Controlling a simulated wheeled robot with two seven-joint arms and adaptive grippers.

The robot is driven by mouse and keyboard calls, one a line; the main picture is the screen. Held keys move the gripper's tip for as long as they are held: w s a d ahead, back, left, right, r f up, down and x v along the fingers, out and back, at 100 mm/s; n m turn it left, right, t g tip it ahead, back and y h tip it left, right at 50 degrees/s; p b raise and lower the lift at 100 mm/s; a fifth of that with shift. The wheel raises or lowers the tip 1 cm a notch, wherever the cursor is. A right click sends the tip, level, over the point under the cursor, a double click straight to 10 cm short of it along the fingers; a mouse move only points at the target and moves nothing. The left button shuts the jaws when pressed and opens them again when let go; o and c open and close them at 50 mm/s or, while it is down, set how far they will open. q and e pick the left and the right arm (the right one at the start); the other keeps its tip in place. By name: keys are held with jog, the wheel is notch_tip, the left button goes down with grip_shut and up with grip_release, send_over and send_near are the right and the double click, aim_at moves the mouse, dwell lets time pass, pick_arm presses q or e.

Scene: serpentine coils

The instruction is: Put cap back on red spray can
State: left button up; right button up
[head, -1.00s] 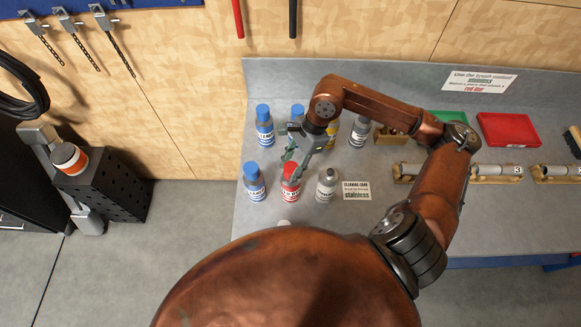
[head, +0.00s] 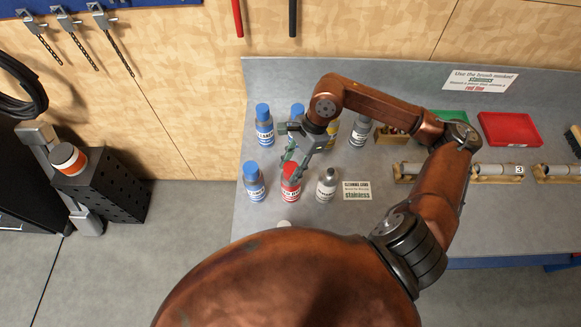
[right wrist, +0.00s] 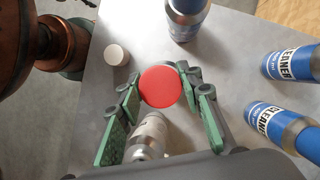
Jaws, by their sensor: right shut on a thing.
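The red spray can (head: 290,190) stands upright on the bench, between a blue can and a grey can. My right gripper (head: 293,163) is over its top, pointing down. In the right wrist view the gripper (right wrist: 161,92) is shut on the round red cap (right wrist: 161,86), with a green-padded finger on each side. The cap hides the can's body in that view. The cap is at the can's top; I cannot tell whether it is fully seated or a little above. My left gripper is not in view.
A blue can (head: 254,185) stands close left and a grey can (head: 326,185) close right. More cans, including a blue one (head: 264,127), stand behind. A loose white cap (right wrist: 114,55) lies on the bench near the front. A card (head: 357,190) lies right of the cans.

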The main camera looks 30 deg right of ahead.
jog(key=o, duration=0.9)
jog(key=shift+c, duration=0.2)
jog(key=o, duration=0.5)
jog(key=shift+c, duration=0.2)
jog(key=shift+r, duration=0.1)
jog(key=shift+r+p, duration=1.5)
jog(key=shift+r, duration=2.2)
jog(key=shift+c, duration=0.7)
